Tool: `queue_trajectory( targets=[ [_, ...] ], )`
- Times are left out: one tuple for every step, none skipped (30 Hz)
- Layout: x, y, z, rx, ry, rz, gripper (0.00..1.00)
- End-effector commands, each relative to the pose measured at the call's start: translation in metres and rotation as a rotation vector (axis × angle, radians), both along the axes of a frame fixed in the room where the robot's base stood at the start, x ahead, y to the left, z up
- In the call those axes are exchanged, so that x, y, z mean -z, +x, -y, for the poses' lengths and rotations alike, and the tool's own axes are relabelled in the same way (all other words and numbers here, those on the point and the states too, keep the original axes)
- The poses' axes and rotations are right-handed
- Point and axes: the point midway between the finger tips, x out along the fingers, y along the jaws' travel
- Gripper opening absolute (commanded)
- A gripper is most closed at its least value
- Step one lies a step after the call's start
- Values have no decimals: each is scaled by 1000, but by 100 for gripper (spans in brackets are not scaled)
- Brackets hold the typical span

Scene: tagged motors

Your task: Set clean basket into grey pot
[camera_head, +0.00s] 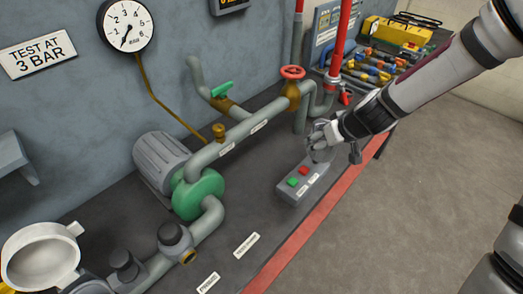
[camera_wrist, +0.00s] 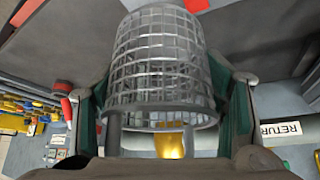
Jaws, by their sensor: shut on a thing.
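In the wrist view a grey wire-mesh basket (camera_wrist: 160,58) sits between the two fingers of my gripper (camera_wrist: 163,105). The fingers are shut on its sides, near its rim. In the head view my gripper (camera_head: 335,145) is above the bench, near the push-button box, and the basket is too small there to make out clearly.
A push-button box (camera_head: 303,182) lies below my gripper. A green pump (camera_head: 197,194) with grey pipes stands between gripper and pot. A red-handled valve (camera_head: 291,75) rises behind. Dark knobs (camera_head: 174,236) stand along the lower pipe. The bench has a red front edge (camera_head: 303,235).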

Motion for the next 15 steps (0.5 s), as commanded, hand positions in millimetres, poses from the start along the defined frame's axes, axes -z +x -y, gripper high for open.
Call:
queue_trajectory(
  targets=[
    [15,8,-7,-64,1,1,33],
    [18,8,-11,-104,0,1,33],
    [23,8,-17,-159,1,2,33],
    [25,8,-22,-199,0,1,33],
    [28,8,-26,-236,0,2,33],
    [31,7,-30,-281,0,2,33],
    [33,6,-34,-313,0,2,33],
    [35,5,-37,-343,-1,3,33],
    [37,4,-40,-377,-1,3,33],
    [38,3,-42,-399,0,1,33],
    [39,2,-44,-418,0,1,33],
    [40,1,-46,-442,0,1,33],
    [40,0,-47,-455,1,1,33],
    [41,-1,-48,-465,0,1,33],
    [41,-1,-50,-476,0,1,33]
  ],
)
